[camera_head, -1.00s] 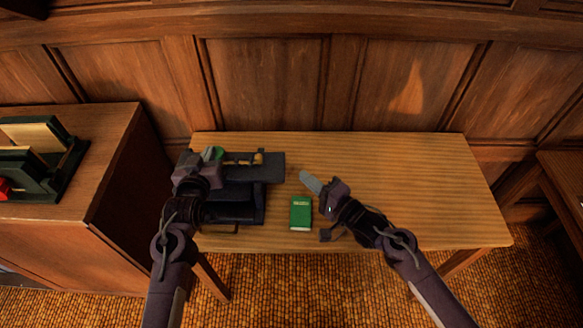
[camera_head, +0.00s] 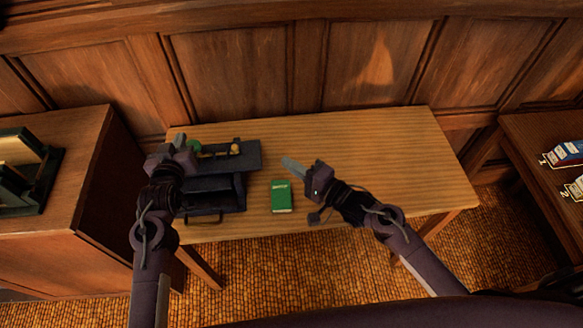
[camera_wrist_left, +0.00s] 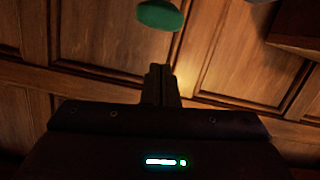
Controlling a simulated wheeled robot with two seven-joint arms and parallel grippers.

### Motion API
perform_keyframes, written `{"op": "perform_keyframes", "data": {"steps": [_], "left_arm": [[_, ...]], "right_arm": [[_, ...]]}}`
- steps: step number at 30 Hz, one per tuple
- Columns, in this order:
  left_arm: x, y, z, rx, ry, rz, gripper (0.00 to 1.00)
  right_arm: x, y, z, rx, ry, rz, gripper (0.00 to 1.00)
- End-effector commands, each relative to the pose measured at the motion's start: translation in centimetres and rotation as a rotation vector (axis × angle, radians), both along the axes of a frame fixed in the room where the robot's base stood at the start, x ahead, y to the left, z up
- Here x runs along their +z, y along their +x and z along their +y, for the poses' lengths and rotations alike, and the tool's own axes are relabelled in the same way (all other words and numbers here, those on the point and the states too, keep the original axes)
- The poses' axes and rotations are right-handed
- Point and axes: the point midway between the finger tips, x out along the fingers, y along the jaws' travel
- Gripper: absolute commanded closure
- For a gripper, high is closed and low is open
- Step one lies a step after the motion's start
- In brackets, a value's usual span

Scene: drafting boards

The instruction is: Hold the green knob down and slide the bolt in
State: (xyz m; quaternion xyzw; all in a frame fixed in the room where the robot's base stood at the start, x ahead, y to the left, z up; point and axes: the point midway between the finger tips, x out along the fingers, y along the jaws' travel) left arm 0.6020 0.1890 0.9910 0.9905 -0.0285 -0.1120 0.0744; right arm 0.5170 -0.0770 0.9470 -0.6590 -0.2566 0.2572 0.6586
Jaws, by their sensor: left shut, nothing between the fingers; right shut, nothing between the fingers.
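The green knob (camera_head: 194,146) is on the dark device at the left end of the table. It also shows as a green disc at the top of the left wrist view (camera_wrist_left: 160,14). My left gripper (camera_head: 180,142) is shut and empty, close beside the knob at its left. In the left wrist view its closed fingers (camera_wrist_left: 160,85) are apart from the disc in the picture; contact cannot be told. A small brass-coloured piece (camera_head: 235,149), apparently the bolt's handle, is right of the knob on the dark plate (camera_head: 250,160). My right gripper (camera_head: 292,167) is shut and empty, right of the plate.
A green book (camera_head: 282,197) lies on the wooden table (camera_head: 370,165) between the device and my right arm. A dark open drawer or tray (camera_head: 212,201) is below the plate. A cabinet (camera_head: 60,175) stands at left. Another table (camera_head: 540,135) at right holds boxes. The table's right part is clear.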

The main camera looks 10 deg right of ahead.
Motion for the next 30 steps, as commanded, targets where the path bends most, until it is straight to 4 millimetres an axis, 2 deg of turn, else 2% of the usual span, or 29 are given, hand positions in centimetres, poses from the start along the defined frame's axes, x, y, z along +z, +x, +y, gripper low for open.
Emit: {"op": "perform_keyframes", "data": {"steps": [9,15,21,30], "left_arm": [[1.2,-6.3,0.5,0.001,0.0,-0.004,1.0],[2.0,-8.9,0.7,0.001,0.0,-0.007,1.0],[2.4,-9.7,0.8,0.001,0.0,-0.008,1.0],[2.5,-9.7,0.8,0.0,-0.001,-0.008,1.0]], "right_arm": [[-2.0,0.0,0.0,0.0,0.0,0.0,1.0],[-2.6,0.0,0.0,0.0,0.0,0.0,1.0],[-2.7,0.0,0.0,0.0,0.0,0.0,1.0],[-2.7,0.0,0.0,0.0,0.0,0.0,1.0]]}}
